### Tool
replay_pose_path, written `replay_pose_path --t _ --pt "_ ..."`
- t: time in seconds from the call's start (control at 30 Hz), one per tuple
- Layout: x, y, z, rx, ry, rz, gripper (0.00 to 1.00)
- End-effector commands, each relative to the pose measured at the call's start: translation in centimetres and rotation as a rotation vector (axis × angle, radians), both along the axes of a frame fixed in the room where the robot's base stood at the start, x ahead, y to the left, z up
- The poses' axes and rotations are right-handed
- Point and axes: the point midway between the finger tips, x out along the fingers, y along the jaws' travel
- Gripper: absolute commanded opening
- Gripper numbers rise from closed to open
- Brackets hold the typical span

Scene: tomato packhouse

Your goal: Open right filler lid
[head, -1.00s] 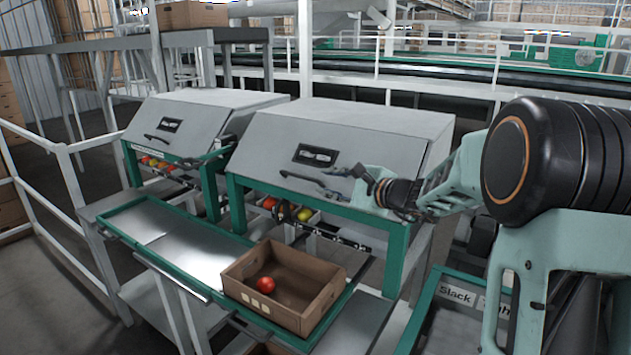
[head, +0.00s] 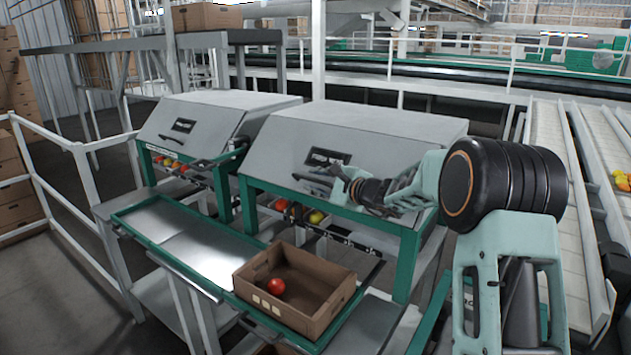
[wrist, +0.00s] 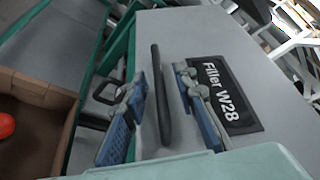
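The right filler lid (head: 300,150) is a grey sloped panel, down over its green frame. It bears a dark label and a dark bar handle (head: 312,181). In the wrist view the label reads "Filler W28" (wrist: 224,94), and the handle (wrist: 160,95) runs between the two blue-padded fingers of my gripper (wrist: 162,110). The fingers are apart, one on each side of the handle, with gaps visible. My gripper also shows in the head view (head: 335,186) at the right end of the handle. I cannot tell whether a finger touches the lid.
A similar left filler (head: 190,130) stands beside it, lid down. A brown crate (head: 330,318) holding a red tomato (head: 276,286) sits on the green-edged tray (head: 125,212) in front. Tomatoes show below the lid. A pale conveyor (head: 560,140) is at the right.

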Motion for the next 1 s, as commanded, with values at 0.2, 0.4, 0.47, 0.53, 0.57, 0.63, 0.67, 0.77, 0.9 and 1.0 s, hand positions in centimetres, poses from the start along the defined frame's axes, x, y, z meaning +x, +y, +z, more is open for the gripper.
replay_pose_path --t 0.2,0.4,0.47,0.53,0.57,0.63,0.67,0.77,0.9,1.0 --pt "-0.02 0.01 -0.01 0.000 0.000 0.000 0.19" --pt "-0.03 0.00 -0.01 0.000 0.000 0.000 0.00" --pt "-0.03 0.00 -0.01 0.000 0.000 0.000 0.00" --pt "-0.02 0.00 0.00 0.000 0.000 0.000 0.00" --pt "-0.03 0.01 0.00 0.000 0.000 0.001 0.00" --pt "-0.03 -0.01 0.00 0.000 0.000 0.000 0.00" --pt "-0.03 -0.01 0.00 0.000 0.000 0.000 0.00" --pt "-0.04 -0.01 0.02 0.000 0.000 0.001 0.00" --pt "-0.10 -0.09 0.33 0.004 0.007 0.001 0.00" --pt "-0.22 -0.24 0.82 0.013 0.022 0.001 0.00"
